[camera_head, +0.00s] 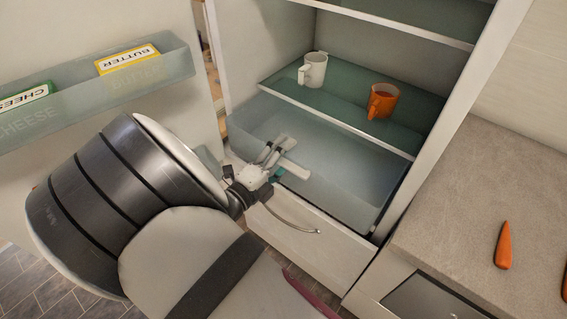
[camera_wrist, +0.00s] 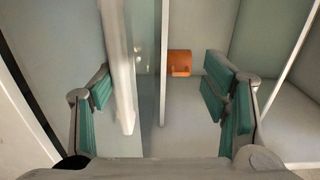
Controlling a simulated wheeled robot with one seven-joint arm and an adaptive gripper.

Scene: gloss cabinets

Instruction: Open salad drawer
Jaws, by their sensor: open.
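The salad drawer (camera_head: 340,192) is a pale translucent bin at the bottom of the open fridge, below the glass shelf. My gripper (camera_head: 282,158) is at the drawer's front, left of its middle, with its fingers toward the bin. In the wrist view my gripper (camera_wrist: 160,92) has its teal-padded fingers wide apart and nothing clamped between them. A pale upright strip (camera_wrist: 122,65), seemingly the drawer's front edge, lies between the fingers, nearer the left one. I cannot tell whether any finger touches it, or exactly how far out the drawer is.
A white mug (camera_head: 314,70) and an orange mug (camera_head: 382,102) stand on the glass shelf (camera_head: 340,112) above. The fridge door with butter (camera_head: 128,59) and cheese (camera_head: 24,95) is open at left. A panel with a curved handle (camera_head: 290,222) lies below. A counter (camera_head: 455,200) with carrots is at right.

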